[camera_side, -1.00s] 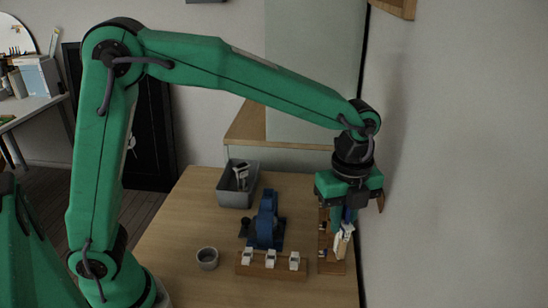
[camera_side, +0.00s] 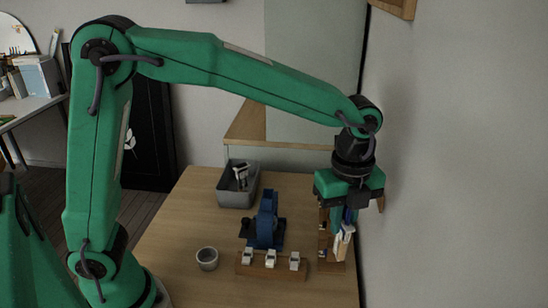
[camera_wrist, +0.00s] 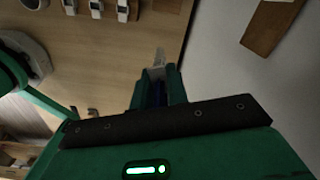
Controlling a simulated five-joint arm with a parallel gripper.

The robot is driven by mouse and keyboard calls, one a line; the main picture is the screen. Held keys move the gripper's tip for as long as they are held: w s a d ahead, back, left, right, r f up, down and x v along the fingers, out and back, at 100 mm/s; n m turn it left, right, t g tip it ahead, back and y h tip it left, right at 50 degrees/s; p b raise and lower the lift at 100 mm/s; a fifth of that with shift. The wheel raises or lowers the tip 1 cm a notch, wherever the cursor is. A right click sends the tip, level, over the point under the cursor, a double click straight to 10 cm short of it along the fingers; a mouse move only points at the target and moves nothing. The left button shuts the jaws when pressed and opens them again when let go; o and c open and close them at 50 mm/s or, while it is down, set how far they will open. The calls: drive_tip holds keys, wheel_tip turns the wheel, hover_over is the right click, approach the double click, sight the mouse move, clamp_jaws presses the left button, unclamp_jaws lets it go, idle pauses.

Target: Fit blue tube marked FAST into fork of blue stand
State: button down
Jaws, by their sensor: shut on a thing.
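My gripper (camera_side: 345,222) is shut on a slim blue tube (camera_side: 350,215) with a pale lower end, close to the wall on the right. The wrist view shows the blue tube (camera_wrist: 157,94) between the two green fingers, with a clear whitish tip beyond them. The FAST marking cannot be read. The tube overlaps a wooden rack (camera_side: 331,267) in the side view; I cannot tell whether they touch. The blue stand (camera_side: 267,222) is on the table, left of my gripper and apart from it. Its fork cannot be made out clearly.
A wooden holder (camera_side: 270,272) with three white pieces stands in front of the blue stand. A grey bowl (camera_side: 207,259) is to the left. A grey bin (camera_side: 238,190) with pale items is behind. The wall (camera_side: 450,170) is close on the right. The table's left part is clear.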

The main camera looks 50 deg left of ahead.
drive_tip(key=a+r+m, duration=0.2)
drive_tip(key=a+r, duration=0.1)
drive_tip(key=a, duration=0.9)
drive_tip(key=a+r+m, duration=0.2)
drive_tip(key=a+r, duration=0.1)
drive_tip(key=a, duration=0.9)
drive_tip(key=shift+w+r, duration=0.25)
drive_tip(key=shift+w, duration=0.2)
drive_tip(key=shift+f, duration=0.2)
drive_tip(key=shift+f, duration=2.1)
drive_tip(key=shift+f, duration=1.6)
idle(1.2)
